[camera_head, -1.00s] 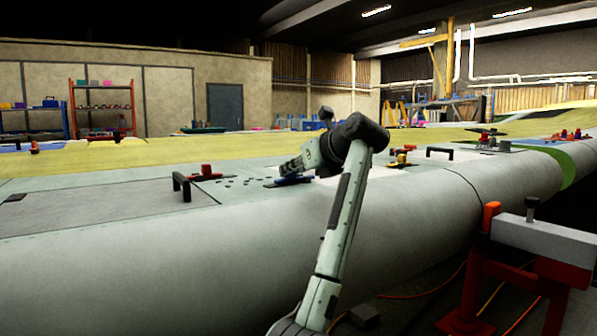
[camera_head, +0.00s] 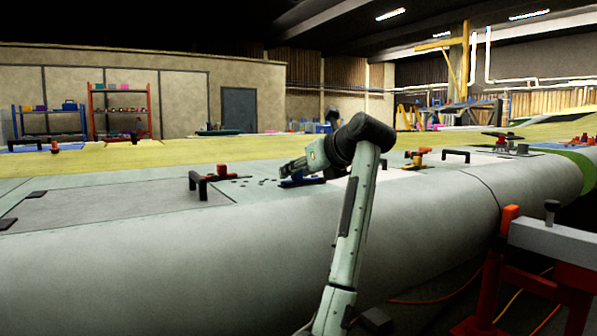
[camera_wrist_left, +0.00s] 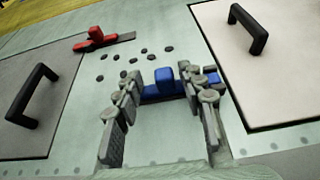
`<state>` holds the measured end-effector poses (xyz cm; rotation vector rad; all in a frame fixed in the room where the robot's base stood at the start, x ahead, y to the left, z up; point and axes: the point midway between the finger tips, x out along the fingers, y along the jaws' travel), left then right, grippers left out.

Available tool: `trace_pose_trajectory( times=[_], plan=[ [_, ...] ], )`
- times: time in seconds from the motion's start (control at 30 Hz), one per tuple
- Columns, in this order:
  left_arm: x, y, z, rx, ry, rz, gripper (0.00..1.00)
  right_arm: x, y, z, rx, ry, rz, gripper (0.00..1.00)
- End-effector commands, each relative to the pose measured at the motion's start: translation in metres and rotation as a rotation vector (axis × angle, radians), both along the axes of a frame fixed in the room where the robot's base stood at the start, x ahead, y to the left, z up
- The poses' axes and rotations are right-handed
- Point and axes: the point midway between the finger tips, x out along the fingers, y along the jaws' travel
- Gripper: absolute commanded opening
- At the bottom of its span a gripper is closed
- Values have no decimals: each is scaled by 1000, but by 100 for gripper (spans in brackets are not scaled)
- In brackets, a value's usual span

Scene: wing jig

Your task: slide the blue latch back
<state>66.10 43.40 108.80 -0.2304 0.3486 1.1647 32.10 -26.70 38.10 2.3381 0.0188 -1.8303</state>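The blue latch (camera_wrist_left: 164,83) lies on the pale green wing skin, its upright knob and flat base showing in the left wrist view. My left gripper (camera_wrist_left: 160,76) is open, with one finger on either side of the knob. A gap shows left of the knob; the right finger is close to it, and I cannot tell if they touch. Blue also shows beyond the right finger. In the head view, my left gripper (camera_head: 287,170) reaches down at the blue latch (camera_head: 300,182), partly hiding it. My right gripper is not in view.
A red latch (camera_wrist_left: 97,39) and several dark holes lie beyond the blue one. Black handles stand on the grey panel at left (camera_wrist_left: 33,96) and the white panel at right (camera_wrist_left: 248,29). A red stand (camera_head: 540,265) is at the head view's right.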

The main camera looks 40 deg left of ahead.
Motion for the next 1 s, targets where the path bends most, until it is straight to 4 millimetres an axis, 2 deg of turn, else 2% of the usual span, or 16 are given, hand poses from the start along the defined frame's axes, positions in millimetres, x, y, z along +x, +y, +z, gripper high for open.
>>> trace_pose_trajectory(
  times=[0.17, 0.4, 0.6, 0.8, 1.0],
  plan=[
    [-5, -16, 7, 0, -3, -4, 40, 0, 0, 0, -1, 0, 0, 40],
    [-23, -60, 27, -2, -3, -5, 40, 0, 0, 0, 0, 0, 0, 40],
    [-36, -89, 40, -2, -1, -1, 40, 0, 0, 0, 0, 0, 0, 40],
    [-42, -101, 45, -1, 0, 0, 40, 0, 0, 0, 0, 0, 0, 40],
    [-42, -102, 46, -1, 1, 1, 40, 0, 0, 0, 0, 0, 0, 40]
  ],
)
